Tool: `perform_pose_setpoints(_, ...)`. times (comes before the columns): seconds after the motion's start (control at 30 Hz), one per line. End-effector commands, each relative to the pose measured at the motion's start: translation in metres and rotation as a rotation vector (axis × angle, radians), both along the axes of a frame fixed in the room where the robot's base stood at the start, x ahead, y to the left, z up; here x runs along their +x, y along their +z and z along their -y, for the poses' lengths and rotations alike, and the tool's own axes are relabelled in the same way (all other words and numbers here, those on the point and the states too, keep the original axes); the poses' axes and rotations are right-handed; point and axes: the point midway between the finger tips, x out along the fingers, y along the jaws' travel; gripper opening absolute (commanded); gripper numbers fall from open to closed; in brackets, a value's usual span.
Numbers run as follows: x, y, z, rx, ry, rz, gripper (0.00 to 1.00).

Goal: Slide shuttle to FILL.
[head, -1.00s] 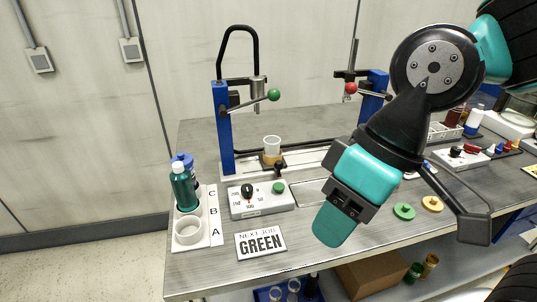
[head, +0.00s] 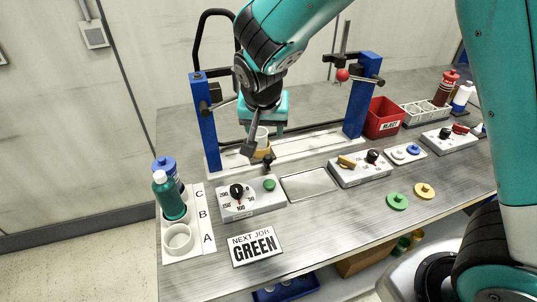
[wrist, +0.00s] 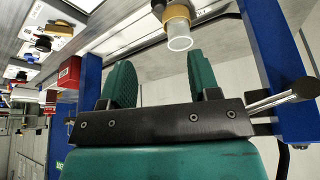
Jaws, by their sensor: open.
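The shuttle is a tan ring holder (head: 262,153) with a clear cup (head: 262,136) upright in it and a black knob (head: 267,167) at its front. It sits near the left end of the pale rail (head: 312,146), by the left blue post (head: 206,125). My gripper (head: 266,112) is open and empty, above and behind the cup. In the wrist view its two teal fingers (wrist: 163,78) are spread, and the cup (wrist: 180,42) and tan holder (wrist: 177,14) appear beyond the fingertips, not between them. No FILL label is readable. My arm hides the left station's nozzle and green-ball lever.
A right blue post (head: 362,95) with a red-ball lever (head: 342,75) stands at the rail's far end, beside a red bin (head: 384,118). Control boxes (head: 248,197) and a NEXT JOB GREEN sign (head: 255,246) lie in front. A bottle rack (head: 208,240) is at left.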

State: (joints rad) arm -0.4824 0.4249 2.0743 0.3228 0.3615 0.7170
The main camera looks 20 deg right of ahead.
Motion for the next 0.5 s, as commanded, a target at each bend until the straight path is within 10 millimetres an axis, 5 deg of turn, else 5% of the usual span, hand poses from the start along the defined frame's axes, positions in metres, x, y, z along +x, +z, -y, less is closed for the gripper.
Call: perform_pose_setpoints(0.5, 0.038, -0.104, 0.020, 0.000, -0.002, -0.008, 0.56)
